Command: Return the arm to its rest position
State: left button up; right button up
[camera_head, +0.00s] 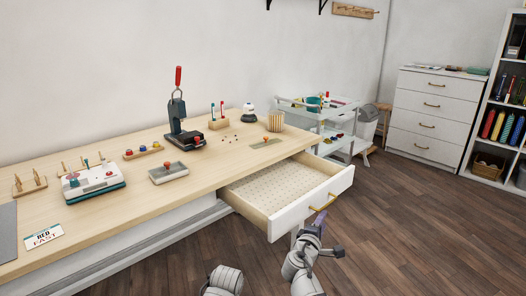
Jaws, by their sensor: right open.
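My right gripper (327,238) is low in the picture, in front of the open drawer (285,222). Its dark jaws are apart, and nothing shows between them. One finger is close below the brass drawer handle (322,203); I cannot tell whether they touch. The drawer is pulled out from under the wooden tabletop (110,215), and its perforated floor looks empty. My left gripper is not in view.
A press with a red handle (178,112), a metal tray (168,172) and a white-and-teal device (92,180) stand on the tabletop. A white cart (318,112) and chest of drawers (432,115) stand behind. The wooden floor (420,230) at right is clear.

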jog(key=s+a+f+m+g+y, duration=0.2)
jog(key=s+a+f+m+g, duration=0.15)
jog(key=s+f, duration=0.2)
jog(key=s+a+f+m+g+y, duration=0.1)
jog(key=s+a+f+m+g, duration=0.25)
jog(key=f, duration=0.35)
jog(key=s+a+f+m+g+y+p, duration=0.1)
jog(key=s+a+f+g+y, duration=0.1)
jog(key=s+a+g, duration=0.3)
jog(key=s+a+f+m+g+y+p, duration=0.1)
jog(key=s+a+f+g+y, duration=0.15)
jog(key=s+a, duration=0.45)
notch_tip(320, 180, up, 38)
jog(key=p, duration=3.7)
jog(key=shift+s+d+f+t, duration=0.25)
jog(key=shift+d+t, duration=0.1)
